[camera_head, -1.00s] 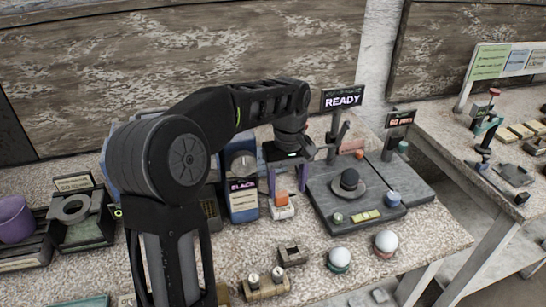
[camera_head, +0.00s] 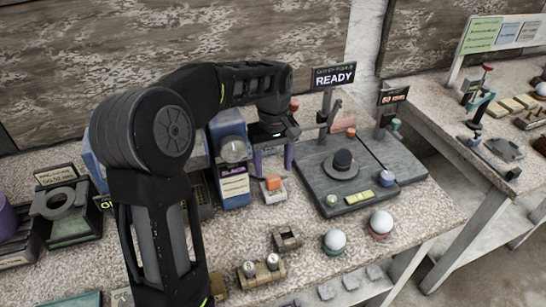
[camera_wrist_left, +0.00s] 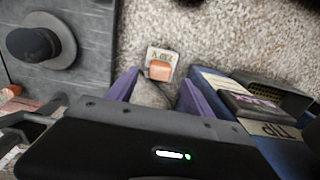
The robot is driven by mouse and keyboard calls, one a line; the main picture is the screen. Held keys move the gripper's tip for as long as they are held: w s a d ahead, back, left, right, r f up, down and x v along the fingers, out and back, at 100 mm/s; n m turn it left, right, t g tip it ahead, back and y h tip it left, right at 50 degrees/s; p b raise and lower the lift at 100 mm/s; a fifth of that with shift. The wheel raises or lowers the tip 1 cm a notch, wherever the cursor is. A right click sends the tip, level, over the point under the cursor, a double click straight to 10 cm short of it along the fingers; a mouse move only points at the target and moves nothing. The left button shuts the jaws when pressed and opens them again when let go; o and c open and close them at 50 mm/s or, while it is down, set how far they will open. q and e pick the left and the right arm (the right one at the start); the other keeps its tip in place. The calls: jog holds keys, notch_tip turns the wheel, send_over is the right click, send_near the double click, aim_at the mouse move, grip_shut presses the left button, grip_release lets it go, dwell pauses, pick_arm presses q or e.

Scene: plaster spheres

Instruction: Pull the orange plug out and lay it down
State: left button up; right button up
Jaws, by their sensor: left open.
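The orange plug (camera_head: 273,182) sits on a small white socket block (camera_head: 275,195) on the table, right of the blue box. In the left wrist view the plug (camera_wrist_left: 161,70) shows on its white block (camera_wrist_left: 160,53), with a dark cable beside it. My right gripper is not in view.
A blue box (camera_head: 232,160) stands close on the left. A grey board with a dark hat-like knob (camera_head: 343,160) and a READY sign (camera_head: 335,76) is on the right. Two white spheres (camera_head: 335,240) stand in front.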

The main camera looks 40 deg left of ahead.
aim_at(273, 177)
pick_arm(q)
notch_tip(273, 177, down, 5)
jog(key=shift+f, duration=0.15)
jog(key=shift+c, duration=0.4)
grip_shut()
jog(key=c, duration=0.6)
grip_release()
grip_shut()
jog(key=shift+r+p, duration=0.2)
jog(key=shift+p, duration=0.1)
jog(key=shift+r+p, duration=1.75)
jog(key=shift+r, duration=0.6)
